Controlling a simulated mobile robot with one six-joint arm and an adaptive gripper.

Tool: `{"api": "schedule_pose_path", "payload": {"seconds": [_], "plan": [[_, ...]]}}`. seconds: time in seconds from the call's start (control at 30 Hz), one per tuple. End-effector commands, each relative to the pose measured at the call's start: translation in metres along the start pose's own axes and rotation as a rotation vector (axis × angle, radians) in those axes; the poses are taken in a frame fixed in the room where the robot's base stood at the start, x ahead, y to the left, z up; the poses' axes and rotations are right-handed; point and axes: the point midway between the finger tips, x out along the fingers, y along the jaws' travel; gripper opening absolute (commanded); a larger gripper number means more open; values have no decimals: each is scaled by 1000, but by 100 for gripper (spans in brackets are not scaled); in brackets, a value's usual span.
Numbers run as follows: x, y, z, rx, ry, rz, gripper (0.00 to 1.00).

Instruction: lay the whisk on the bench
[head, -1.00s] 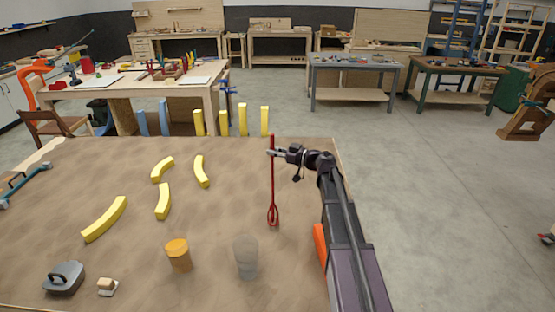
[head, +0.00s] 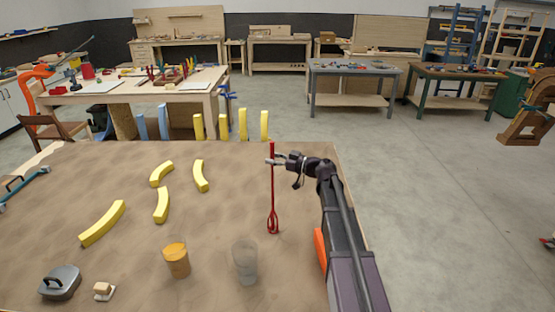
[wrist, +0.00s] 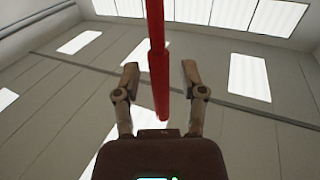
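The red whisk (head: 272,190) is upright over the right part of the sandy-brown bench (head: 200,220), its looped head down at or close to the surface; I cannot tell if it touches. My gripper (head: 272,161) is at the upper part of its handle, reaching in from the right. In the wrist view, the two fingertips (wrist: 160,75) stand apart with the red handle (wrist: 157,60) between them. A gap shows on each side of the handle, so the gripper looks open around it. The loops are not visible in the wrist view.
An orange cup (head: 176,258) and a grey translucent cup (head: 245,260) stand in front of the whisk. Yellow curved pieces (head: 103,223) lie to the left, more stand at the far edge. A grey-lidded thing (head: 60,282) is front left. Bare bench lies between.

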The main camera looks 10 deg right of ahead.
Motion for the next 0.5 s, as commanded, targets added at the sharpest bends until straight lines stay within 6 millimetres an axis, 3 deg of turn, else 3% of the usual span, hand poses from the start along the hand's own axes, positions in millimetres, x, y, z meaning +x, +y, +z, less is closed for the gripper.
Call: {"api": "schedule_pose_path", "payload": {"seconds": [0.5], "plan": [[-3, 0, -3, 0, 0, 1, 55]]}}
